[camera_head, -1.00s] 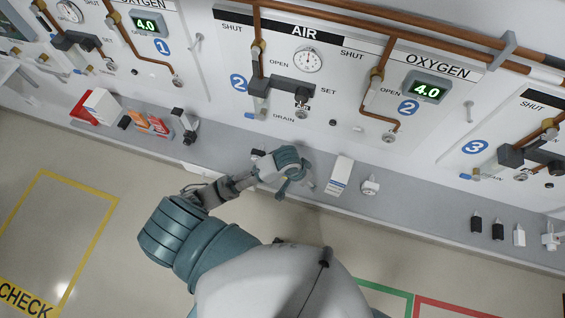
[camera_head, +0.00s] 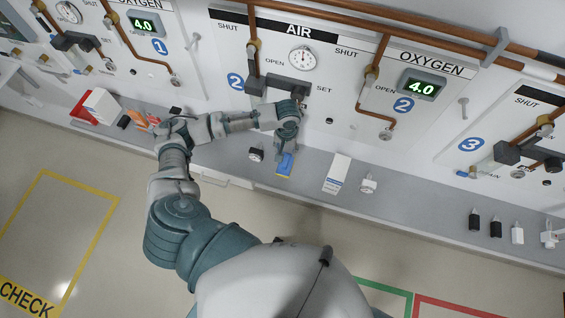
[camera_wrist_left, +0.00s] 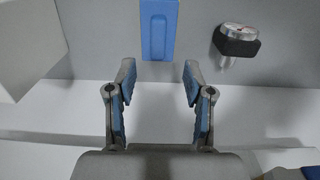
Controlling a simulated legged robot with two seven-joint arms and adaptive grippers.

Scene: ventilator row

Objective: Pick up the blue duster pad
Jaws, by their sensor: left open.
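The blue duster pad (camera_head: 285,164) lies on the grey ledge below the AIR panel, its upper part close to or behind my gripper in the head view. In the left wrist view the pad (camera_wrist_left: 158,32) is a blue rectangle with a raised long middle, cut off by the top edge. My left gripper (camera_wrist_left: 159,75) is open and empty, its two blue-lined fingers spread on either side of the pad's line, with the pad beyond the fingertips. In the head view the left gripper (camera_head: 284,144) hangs just above the pad. My right gripper is not in view.
On the ledge (camera_head: 225,160), a small gauge (camera_head: 256,154) stands left of the pad; it also shows in the wrist view (camera_wrist_left: 236,42). A white box (camera_head: 337,173) and a small white fitting (camera_head: 368,183) stand to the right. Pipes and valves line the wall.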

